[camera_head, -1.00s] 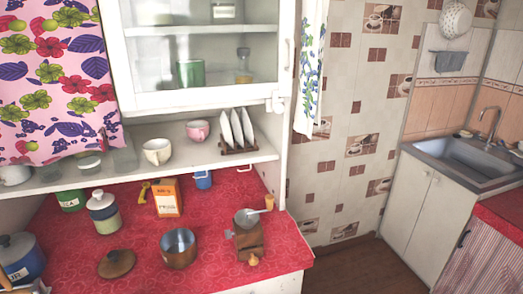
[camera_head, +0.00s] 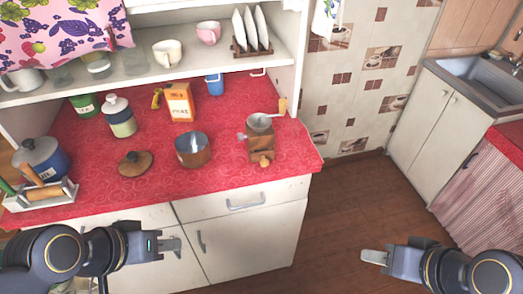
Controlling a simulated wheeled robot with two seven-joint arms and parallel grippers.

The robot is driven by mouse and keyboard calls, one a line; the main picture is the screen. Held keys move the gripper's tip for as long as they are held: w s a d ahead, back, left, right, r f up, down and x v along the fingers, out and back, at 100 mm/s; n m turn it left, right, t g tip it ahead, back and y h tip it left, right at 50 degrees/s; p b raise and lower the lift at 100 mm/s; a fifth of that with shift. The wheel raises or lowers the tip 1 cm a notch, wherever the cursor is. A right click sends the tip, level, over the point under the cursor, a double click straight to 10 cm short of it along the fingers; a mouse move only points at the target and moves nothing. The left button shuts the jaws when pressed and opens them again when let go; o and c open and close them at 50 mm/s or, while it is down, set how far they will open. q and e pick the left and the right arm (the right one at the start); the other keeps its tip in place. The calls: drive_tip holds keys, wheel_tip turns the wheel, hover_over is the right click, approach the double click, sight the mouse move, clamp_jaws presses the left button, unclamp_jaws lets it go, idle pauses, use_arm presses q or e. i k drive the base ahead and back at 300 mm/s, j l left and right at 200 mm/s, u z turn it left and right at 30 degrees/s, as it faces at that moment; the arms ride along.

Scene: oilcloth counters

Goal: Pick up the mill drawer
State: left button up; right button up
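A wooden coffee mill (camera_head: 261,147) with a grey metal bowl on top and a crank with a wooden handle stands on the red counter, near its right front edge. A small wooden knob (camera_head: 264,160) shows low at the mill's front. I cannot tell how far the drawer itself is pulled out. My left gripper (camera_head: 174,247) is in front of the cabinet, below the counter edge and left of the mill. My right gripper (camera_head: 374,257) is over the floor, right of the cabinet. Both are apart from the mill and hold nothing visible; their finger gaps are unclear.
A copper pot (camera_head: 194,150) and a wooden lid (camera_head: 135,163) sit left of the mill. An orange box (camera_head: 180,103), a striped jar (camera_head: 119,117) and a blue pot (camera_head: 42,160) stand further off. A shelf (camera_head: 140,81) overhangs the counter's back. Counter around the mill is clear.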

sight(263, 156)
drive_tip(key=l+z, duration=0.25)
drive_tip(key=i+l+z, duration=0.1)
drive_tip(key=z, duration=0.15)
drive_tip(key=i+l+z, duration=0.4)
drive_tip(key=l, duration=0.15)
drive_tip(key=i+l+z, duration=0.4)
drive_tip(key=i+u, duration=0.2)
drive_tip(key=u, duration=0.15)
drive_tip(key=i+l+u, duration=0.1)
drive_tip(key=u, duration=0.25)
drive_tip(key=i+l+u, duration=0.15)
drive_tip(key=i+u, duration=0.35)
drive_tip(key=u, duration=0.3)
drive_tip(key=i+u, duration=0.2)
drive_tip(key=u, duration=0.3)
drive_tip(key=i+l+u, duration=0.1)
drive_tip(key=u, duration=0.35)
drive_tip(key=i+l+u, duration=0.15)
drive_tip(key=u, duration=0.35)
drive_tip(key=i+l+u, duration=0.15)
drive_tip(key=u, duration=0.3)
drive_tip(key=i+l+u, duration=0.2)
drive_tip(key=l+u, duration=0.25)
